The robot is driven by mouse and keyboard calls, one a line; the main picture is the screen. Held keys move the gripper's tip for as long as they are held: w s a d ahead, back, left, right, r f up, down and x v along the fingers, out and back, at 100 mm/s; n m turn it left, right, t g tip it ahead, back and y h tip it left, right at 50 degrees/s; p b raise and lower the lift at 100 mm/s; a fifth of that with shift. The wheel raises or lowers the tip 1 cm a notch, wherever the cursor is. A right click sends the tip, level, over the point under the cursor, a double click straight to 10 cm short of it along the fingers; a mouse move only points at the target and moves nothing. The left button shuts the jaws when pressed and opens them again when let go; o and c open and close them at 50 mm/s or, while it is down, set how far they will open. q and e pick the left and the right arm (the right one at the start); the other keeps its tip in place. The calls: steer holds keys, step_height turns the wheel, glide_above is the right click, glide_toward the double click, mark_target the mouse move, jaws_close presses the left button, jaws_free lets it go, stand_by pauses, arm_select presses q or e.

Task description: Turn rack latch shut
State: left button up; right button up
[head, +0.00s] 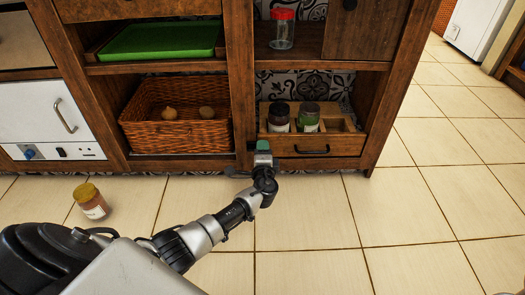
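The rack (345,144) is a small wooden drawer-like tray with a black handle, low in the right-hand bay of the shelving. It holds two jars with dark lids, one brown (279,117) and one with a green label (309,117); its right compartments look empty. My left gripper (263,152) is at the rack's left front edge, by the wooden upright. A small green piece shows at its tip. A latch cannot be made out clearly; the gripper covers that spot. Whether the fingers are open or shut is too small to tell. My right gripper is not in view.
A jar with a yellow lid (91,202) stands on the tiled floor at left. A wicker basket (176,133) fills the bay left of the rack, below a green tray (160,40). A red-lidded jar (282,30) stands above the rack. Floor at right is clear.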

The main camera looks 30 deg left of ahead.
arm_select(q)
steer(key=p+v, duration=0.5)
steer(key=v, duration=0.5)
steer(key=shift+s+d, duration=0.2)
steer(key=shift+s, duration=0.15)
